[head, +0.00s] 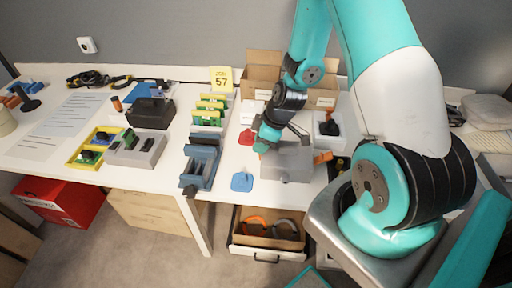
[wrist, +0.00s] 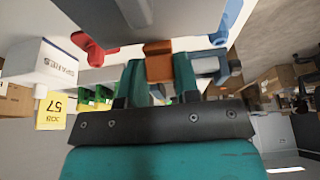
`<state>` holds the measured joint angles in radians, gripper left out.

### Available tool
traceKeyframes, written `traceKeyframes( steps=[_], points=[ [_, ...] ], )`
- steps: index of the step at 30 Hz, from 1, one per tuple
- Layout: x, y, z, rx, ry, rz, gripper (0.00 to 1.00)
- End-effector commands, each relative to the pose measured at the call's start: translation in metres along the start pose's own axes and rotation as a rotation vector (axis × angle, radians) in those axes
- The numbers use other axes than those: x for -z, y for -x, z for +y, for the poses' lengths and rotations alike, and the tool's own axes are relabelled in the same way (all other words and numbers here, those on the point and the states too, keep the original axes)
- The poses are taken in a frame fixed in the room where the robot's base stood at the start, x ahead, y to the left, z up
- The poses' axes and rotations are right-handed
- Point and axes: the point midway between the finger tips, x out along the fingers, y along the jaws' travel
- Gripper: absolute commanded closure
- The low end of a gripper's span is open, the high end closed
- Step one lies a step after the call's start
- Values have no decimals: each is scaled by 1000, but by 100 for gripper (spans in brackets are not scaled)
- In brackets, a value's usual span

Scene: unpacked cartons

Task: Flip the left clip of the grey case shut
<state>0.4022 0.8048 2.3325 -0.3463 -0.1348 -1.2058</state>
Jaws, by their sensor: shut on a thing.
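The grey case (head: 287,166) stands on the table near its front edge, and its lid looks down. Its orange left clip (head: 260,147) is at the case's left side, at my gripper's fingertips. In the wrist view the orange clip (wrist: 158,62) is between my gripper's two teal fingers (wrist: 159,78), which are shut on it. The grey case (wrist: 190,20) fills the top of that view. A second orange clip (head: 322,157) sticks out at the right side of the case. The exact angle of the left clip is hard to tell.
A blue vise (head: 202,160) stands left of the case. A white tray with a black part (head: 328,125) and open cartons (head: 263,72) are behind. An open drawer (head: 267,240) is below.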

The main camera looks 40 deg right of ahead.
Motion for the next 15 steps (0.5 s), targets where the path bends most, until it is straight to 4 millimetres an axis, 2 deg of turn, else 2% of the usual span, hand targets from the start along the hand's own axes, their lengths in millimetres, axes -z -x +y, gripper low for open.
traceKeyframes(
  steps=[6,15],
  points=[
    [-7,0,1,-3,-3,87,94],
    [-8,2,1,-1,0,124,94]
  ],
)
